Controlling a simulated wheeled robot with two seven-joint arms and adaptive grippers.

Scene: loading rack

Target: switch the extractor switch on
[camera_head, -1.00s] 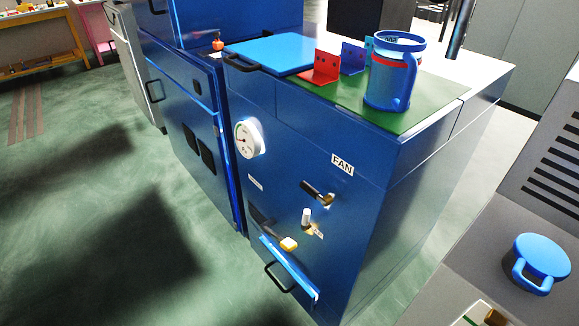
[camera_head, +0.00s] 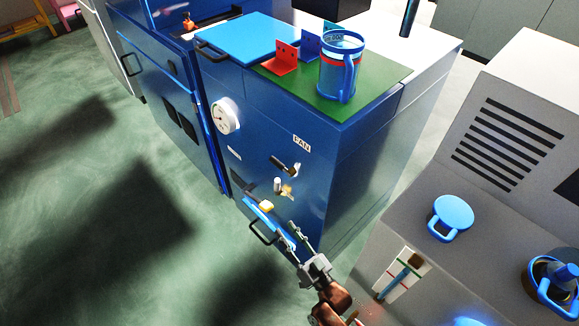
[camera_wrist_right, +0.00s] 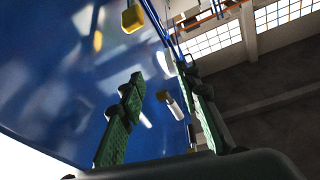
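The front of the blue cabinet (camera_head: 265,125) carries a "FAN" label (camera_head: 301,143). Below the label is a dark lever (camera_head: 282,164) on a metal mount, then a small pale toggle (camera_head: 278,184). My left gripper is out of view.
A blue ledge (camera_head: 262,216) and a black handle (camera_head: 262,233) project low on the cabinet, close to my right gripper. A blue mug (camera_head: 338,80) stands on the green top.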

